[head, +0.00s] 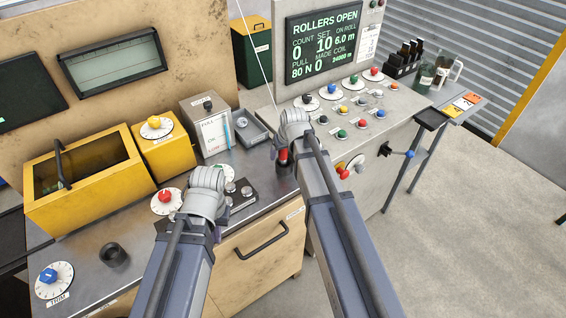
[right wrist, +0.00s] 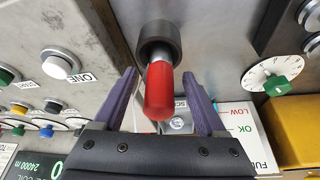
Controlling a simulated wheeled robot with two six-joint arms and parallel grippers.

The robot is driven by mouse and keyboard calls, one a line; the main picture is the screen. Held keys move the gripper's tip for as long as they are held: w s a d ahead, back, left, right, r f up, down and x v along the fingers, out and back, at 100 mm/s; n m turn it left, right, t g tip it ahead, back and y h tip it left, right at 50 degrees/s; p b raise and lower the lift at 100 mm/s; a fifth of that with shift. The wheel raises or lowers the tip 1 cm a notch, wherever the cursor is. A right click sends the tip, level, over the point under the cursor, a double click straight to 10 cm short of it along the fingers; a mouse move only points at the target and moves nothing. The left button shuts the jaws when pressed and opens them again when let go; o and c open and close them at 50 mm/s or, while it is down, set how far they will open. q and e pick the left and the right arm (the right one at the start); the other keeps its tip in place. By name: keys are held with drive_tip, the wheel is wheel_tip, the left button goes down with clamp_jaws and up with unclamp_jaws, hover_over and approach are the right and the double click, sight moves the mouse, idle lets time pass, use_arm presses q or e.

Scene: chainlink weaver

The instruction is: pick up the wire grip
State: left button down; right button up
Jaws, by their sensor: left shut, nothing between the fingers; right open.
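The wire grip, seen as a red handle (right wrist: 158,92) at a dark round collar or holder (right wrist: 160,42), is in the middle of the right wrist view. In the head view its red part (head: 283,156) shows just below my right wrist, at the bench's right end. My right gripper (right wrist: 161,76) is open, with one finger on each side of the red handle and visible gaps between. I cannot tell whether the collar is part of the grip. My left gripper (head: 207,208) is over the bench front, shut and empty; its fingertips are mostly hidden by the wrist.
The metal bench (head: 85,280) carries a yellow lidded box (head: 100,205), dials, a black cup (head: 113,254) and a grey tray (head: 250,128). The control panel (head: 350,150) with knobs and a screen (head: 323,45) stands close to the right of my right gripper. Open floor lies further right.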

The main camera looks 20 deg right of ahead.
drive_tip(key=shift+f, duration=0.15)
clamp_jaws()
idle(0.5)
